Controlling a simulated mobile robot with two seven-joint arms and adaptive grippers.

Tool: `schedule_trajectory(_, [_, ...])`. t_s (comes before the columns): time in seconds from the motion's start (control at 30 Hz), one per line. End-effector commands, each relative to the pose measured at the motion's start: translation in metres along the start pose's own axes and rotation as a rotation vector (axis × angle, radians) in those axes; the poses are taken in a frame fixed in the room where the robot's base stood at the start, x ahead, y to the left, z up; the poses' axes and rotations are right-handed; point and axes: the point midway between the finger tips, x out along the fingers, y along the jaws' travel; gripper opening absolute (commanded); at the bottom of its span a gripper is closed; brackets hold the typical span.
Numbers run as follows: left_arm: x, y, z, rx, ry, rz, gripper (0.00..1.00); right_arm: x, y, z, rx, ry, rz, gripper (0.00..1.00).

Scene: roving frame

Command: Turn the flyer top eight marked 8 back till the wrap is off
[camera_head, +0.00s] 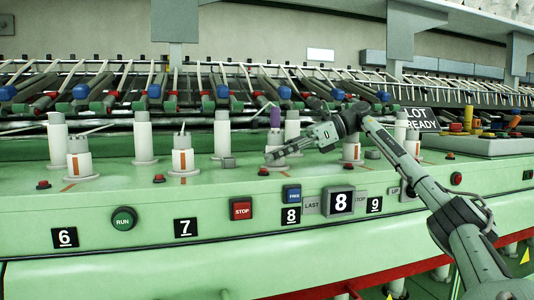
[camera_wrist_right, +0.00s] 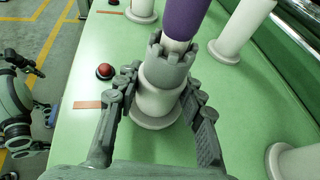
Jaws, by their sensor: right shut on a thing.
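The flyer top eight stands behind the number plate 8 (camera_head: 291,216). In the right wrist view it is a white upright cylinder with a grey notched crown (camera_wrist_right: 168,72). My right gripper (camera_head: 272,155) is shut on it, one finger on each side in the right wrist view (camera_wrist_right: 160,98). A purple sleeve (camera_head: 275,118) with a pale lower end rises at the crown, also in the right wrist view (camera_wrist_right: 184,18); I cannot tell whether it sits in the crown or just behind. I cannot make out the wrap.
Flyer top seven (camera_head: 182,160) stands to the left, and another (camera_head: 352,150) to the right. Tall white posts (camera_head: 292,125) stand close behind. Buttons line the front panel.

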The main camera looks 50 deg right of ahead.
Motion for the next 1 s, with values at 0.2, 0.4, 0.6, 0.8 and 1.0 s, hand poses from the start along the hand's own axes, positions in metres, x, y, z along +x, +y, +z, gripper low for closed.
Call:
schedule_trajectory(0.2, [0.000, 0.001, -0.002, 0.000, 0.003, 0.001, 0.00, 0.000, 0.000, 0.000, -0.002, 0.001, 0.002, 0.00])
schedule_trajectory(0.4, [0.000, 0.001, -0.002, 0.000, 0.003, 0.001, 0.00, 0.000, 0.000, 0.000, -0.001, 0.001, 0.002, 0.48])
schedule_trajectory(0.6, [0.000, 0.000, -0.002, 0.000, 0.002, 0.000, 0.00, 0.000, 0.000, 0.000, -0.001, 0.000, 0.001, 0.61])
schedule_trajectory(0.8, [0.000, -0.001, -0.004, -0.002, 0.003, -0.002, 0.00, 0.000, 0.000, 0.001, -0.001, 0.000, 0.001, 0.61])
schedule_trajectory(1.0, [0.000, -0.001, -0.003, -0.001, 0.002, -0.002, 0.00, -0.007, 0.000, 0.017, -0.004, -0.006, 0.000, 0.61])
